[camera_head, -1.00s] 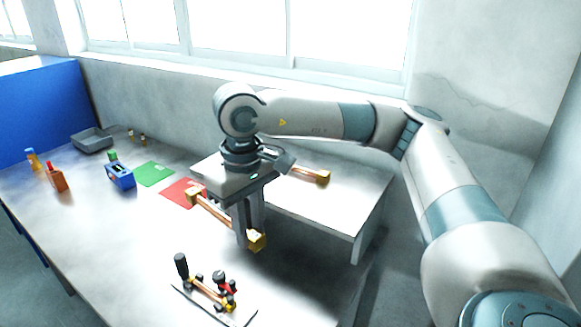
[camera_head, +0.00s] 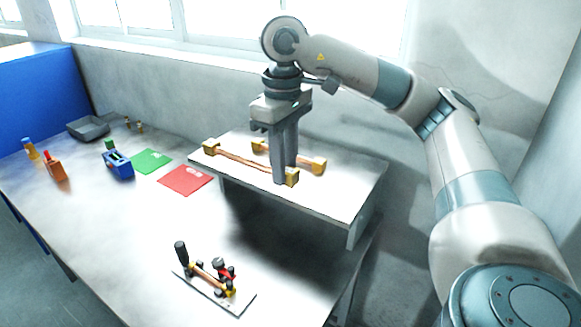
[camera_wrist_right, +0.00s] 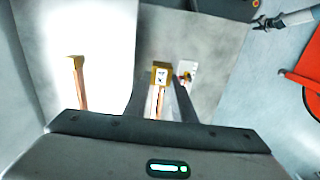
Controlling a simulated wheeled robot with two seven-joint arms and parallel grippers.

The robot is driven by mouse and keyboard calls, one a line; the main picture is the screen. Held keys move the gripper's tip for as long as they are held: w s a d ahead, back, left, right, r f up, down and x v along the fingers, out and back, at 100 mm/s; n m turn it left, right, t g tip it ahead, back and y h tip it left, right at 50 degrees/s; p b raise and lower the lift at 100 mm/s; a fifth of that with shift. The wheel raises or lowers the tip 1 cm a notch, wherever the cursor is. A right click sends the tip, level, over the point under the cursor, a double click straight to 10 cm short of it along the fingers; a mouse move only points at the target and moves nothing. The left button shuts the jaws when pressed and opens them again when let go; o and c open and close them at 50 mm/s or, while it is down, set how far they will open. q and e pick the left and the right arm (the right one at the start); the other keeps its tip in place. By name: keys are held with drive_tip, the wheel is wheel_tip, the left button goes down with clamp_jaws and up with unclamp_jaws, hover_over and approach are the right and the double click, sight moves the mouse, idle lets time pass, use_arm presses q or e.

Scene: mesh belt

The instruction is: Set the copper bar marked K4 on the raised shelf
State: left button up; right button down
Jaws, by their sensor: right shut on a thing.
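My right gripper (camera_head: 286,178) is shut on a copper bar (camera_head: 240,161) with brass end blocks, gripping it near its right end. The bar is level over the front part of the raised shelf (camera_head: 345,205); I cannot tell whether it touches the surface. In the right wrist view the held bar's end block (camera_wrist_right: 161,76) shows a white tag between the fingers; its mark is too small to read. A second copper bar (camera_head: 305,163) lies on the shelf behind, partly hidden by the gripper. My left gripper is not in view.
A clamp fixture (camera_head: 208,280) holding another copper bar stands on the table (camera_head: 130,235) in front. A red mat (camera_head: 186,181), green mat (camera_head: 152,160), blue device (camera_head: 118,165), orange bottles (camera_head: 54,168) and grey tray (camera_head: 88,128) are at left. The shelf's right part is clear.

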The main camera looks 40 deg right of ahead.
drive_tip(key=w+d+f+p, duration=0.1)
drive_tip(key=w+d+f, duration=0.1)
drive_tip(key=d, duration=0.1)
drive_tip(key=w+d+f+p, duration=0.1)
drive_tip(key=w+d+f, duration=0.1)
drive_tip(key=w+d+f+p, duration=0.2)
drive_tip(key=d, duration=0.1)
drive_tip(key=shift+w+d+f, duration=0.2)
drive_tip(key=shift+w+d, duration=0.15)
drive_tip(key=shift+w+d+f, duration=0.1)
drive_tip(key=shift+d+f, duration=0.05)
drive_tip(key=shift+f, duration=0.05)
drive_tip(key=shift+f+p, duration=0.45)
drive_tip(key=shift+p, duration=0.1)
wheel_tip(320, 180, down, 3)
drive_tip(key=shift+r+p, duration=0.15)
drive_tip(key=shift+p, duration=0.5)
drive_tip(key=shift+f, duration=0.2)
